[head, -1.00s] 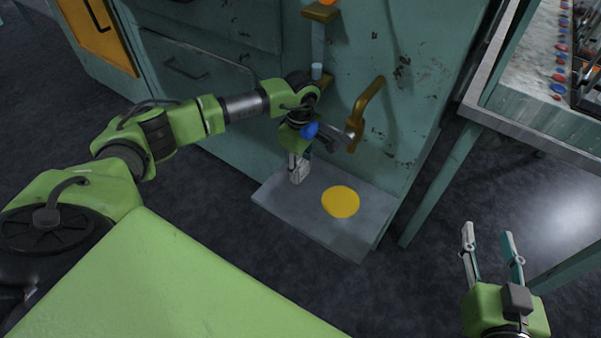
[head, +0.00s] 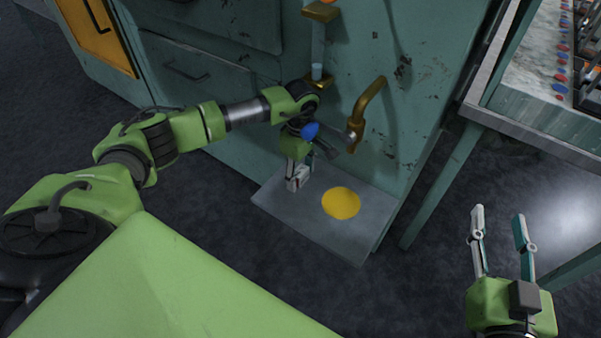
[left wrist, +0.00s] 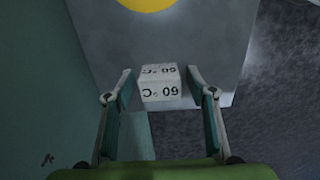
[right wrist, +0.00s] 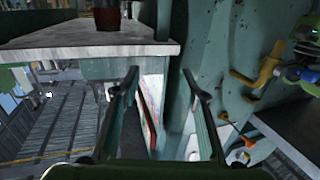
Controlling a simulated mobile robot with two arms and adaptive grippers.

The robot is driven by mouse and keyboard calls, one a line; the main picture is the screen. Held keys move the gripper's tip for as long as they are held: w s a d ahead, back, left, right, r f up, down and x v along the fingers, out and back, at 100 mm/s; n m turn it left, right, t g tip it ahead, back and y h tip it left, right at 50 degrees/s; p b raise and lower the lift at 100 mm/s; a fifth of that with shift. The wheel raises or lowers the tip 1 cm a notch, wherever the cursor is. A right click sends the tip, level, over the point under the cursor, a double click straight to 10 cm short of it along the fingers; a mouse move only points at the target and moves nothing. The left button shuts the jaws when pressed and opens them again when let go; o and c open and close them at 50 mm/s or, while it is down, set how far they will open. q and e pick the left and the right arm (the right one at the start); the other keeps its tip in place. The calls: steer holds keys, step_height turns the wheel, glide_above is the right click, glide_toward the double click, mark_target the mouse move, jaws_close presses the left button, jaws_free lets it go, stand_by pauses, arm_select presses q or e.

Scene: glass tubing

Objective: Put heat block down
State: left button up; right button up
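The heat block is a small white block (left wrist: 160,88) marked "60 °C". In the left wrist view it sits between my left fingertips, with a gap on each side, near the edge of a grey plate (left wrist: 215,50). The plate also shows in the head view (head: 320,228) and bears a yellow disc (head: 341,203). My left gripper (head: 297,184) is over the plate's left part, left of the disc, and open around the block. The block is hard to make out in the head view. My right gripper (head: 498,213) is open and empty, right of the plate.
A worn green cabinet (head: 395,130) with a brass tap (head: 367,108) rises behind the plate, close to my left wrist. A table (head: 535,128) with a rack of items stands at the right. Dark open floor lies in front of the plate.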

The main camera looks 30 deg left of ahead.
mark_target(301, 170)
arm_select(q)
steer(key=shift+r, duration=0.1)
step_height(301, 170, up, 5)
steer(key=shift+w+f+p, duration=0.1)
steer(key=shift+p, duration=0.7)
step_height(301, 170, up, 7)
steer(key=p, duration=0.1)
arm_select(e)
steer(key=s+d+f+g+h, duration=0.1)
steer(key=s+d+f+g, duration=0.1)
steer(key=f, duration=0.4)
steer(key=s+d+f+g+h, duration=0.1)
steer(key=s+f+g, duration=0.4)
steer(key=f+g, duration=0.1)
steer(key=shift+s+d+f, duration=0.25)
steer(key=shift+d+f, duration=0.15)
steer(key=shift+f, duration=0.4)
